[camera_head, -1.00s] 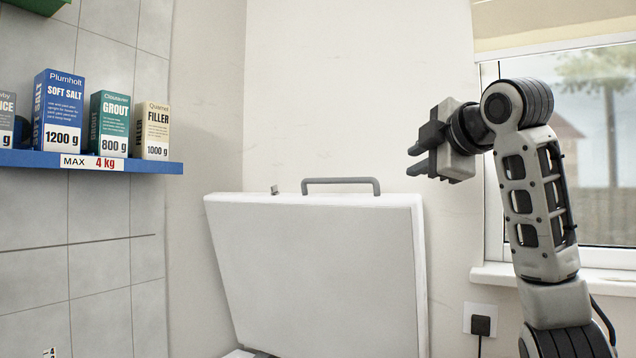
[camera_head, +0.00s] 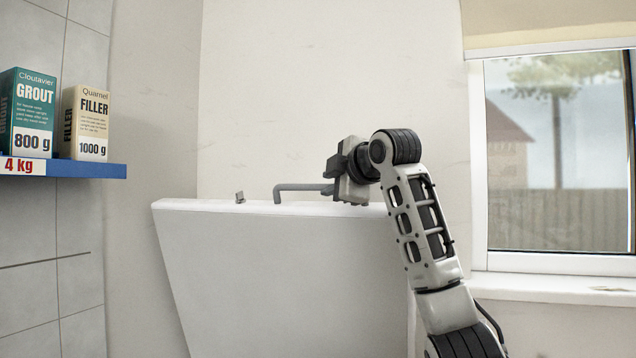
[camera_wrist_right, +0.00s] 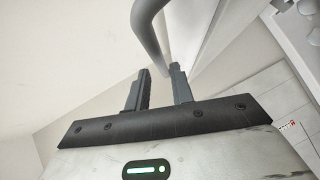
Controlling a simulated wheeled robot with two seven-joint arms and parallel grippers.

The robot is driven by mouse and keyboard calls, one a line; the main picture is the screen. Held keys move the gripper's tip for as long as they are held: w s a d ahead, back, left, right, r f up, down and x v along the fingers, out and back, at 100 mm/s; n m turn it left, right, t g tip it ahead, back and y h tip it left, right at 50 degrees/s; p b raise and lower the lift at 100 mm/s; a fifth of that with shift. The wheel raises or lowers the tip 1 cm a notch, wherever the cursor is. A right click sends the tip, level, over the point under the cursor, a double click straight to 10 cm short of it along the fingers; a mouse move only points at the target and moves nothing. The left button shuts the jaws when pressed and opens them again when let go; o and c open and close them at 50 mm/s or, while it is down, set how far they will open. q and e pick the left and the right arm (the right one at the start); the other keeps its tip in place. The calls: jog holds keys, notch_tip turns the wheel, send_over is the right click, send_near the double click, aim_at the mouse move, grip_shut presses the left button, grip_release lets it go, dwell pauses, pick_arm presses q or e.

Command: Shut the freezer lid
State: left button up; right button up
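The freezer lid (camera_head: 285,270) is a large white panel standing raised, leaning slightly back, in the middle of the head view. A grey bar handle (camera_head: 300,187) sits on its top edge, with its right part hidden by my right gripper. My right gripper (camera_head: 330,176) is at the right part of the handle, just above the lid's top edge. In the right wrist view, its two fingers (camera_wrist_right: 159,70) are apart, with the handle (camera_wrist_right: 150,32) near their tips; I cannot tell whether they touch it. The freezer body is out of view. My left gripper is not in view.
A small grey catch (camera_head: 240,197) stands on the lid's top edge. A blue shelf (camera_head: 90,171) with boxes of grout (camera_head: 28,112) and filler (camera_head: 85,122) is on the left wall. A window (camera_head: 555,150) with a white sill (camera_head: 550,289) is at the right.

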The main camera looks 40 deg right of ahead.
aim_at(320, 187)
jog(key=p+x, duration=0.1)
jog(key=x, duration=0.5)
jog(key=shift+a, duration=0.1)
grip_shut()
